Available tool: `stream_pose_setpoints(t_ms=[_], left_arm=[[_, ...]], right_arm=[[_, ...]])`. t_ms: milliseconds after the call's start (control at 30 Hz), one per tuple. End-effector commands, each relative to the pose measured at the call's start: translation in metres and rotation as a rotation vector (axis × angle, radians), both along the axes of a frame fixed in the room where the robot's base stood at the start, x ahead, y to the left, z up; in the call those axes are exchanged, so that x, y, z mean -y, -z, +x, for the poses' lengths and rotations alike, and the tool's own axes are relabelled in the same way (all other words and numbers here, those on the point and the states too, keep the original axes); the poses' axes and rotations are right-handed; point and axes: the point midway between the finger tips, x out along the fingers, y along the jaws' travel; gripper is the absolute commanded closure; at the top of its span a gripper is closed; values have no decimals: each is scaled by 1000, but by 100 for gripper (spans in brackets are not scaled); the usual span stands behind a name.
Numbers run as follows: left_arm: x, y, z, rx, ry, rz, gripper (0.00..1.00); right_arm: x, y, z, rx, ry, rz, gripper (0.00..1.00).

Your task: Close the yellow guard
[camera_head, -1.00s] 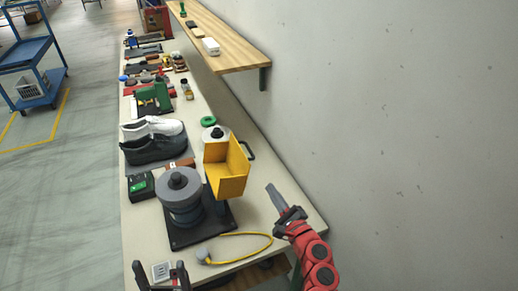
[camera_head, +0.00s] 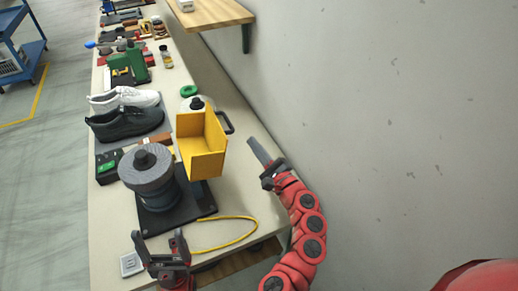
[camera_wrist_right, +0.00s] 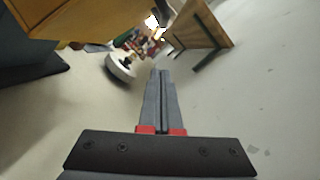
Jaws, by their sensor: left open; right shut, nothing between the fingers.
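The yellow guard (camera_head: 203,150) is an open-sided box beside the grey round machine head (camera_head: 148,170) on a black base. It stands swung out to the right of the head, with a dark handle (camera_head: 226,123) on its far right side. My right gripper (camera_head: 258,152) is shut and empty, to the right of the guard and apart from it, near the wall. In the right wrist view the closed fingers (camera_wrist_right: 161,103) point along the table, with the guard's yellow edge (camera_wrist_right: 95,25) at upper left. My left gripper (camera_head: 160,243) is open and empty at the table's near edge, in front of the base.
A yellow cable (camera_head: 240,238) lies in front of the base, near a white socket plate (camera_head: 131,264). The wall and wooden shelf (camera_head: 215,14) bound the right side.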

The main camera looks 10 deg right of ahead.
Motion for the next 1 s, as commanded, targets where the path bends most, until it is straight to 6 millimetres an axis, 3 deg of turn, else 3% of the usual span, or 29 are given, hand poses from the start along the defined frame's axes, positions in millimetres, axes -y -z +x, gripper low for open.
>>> stream_pose_setpoints(t_ms=[267, 300, 500, 1000], left_arm=[[0, -2, 0, 0, 0, 0, 15], [0, -16, 0, -1, 0, 0, 15], [0, -31, 0, 0, 0, 0, 15], [0, -32, 0, 0, 0, 0, 15]], right_arm=[[-28, -15, 50, 2, 0, -2, 100], [-33, -26, 45, -1, 0, 2, 100], [-47, -40, 40, 0, 0, 0, 100], [-50, -40, 39, 1, 2, -2, 100]])
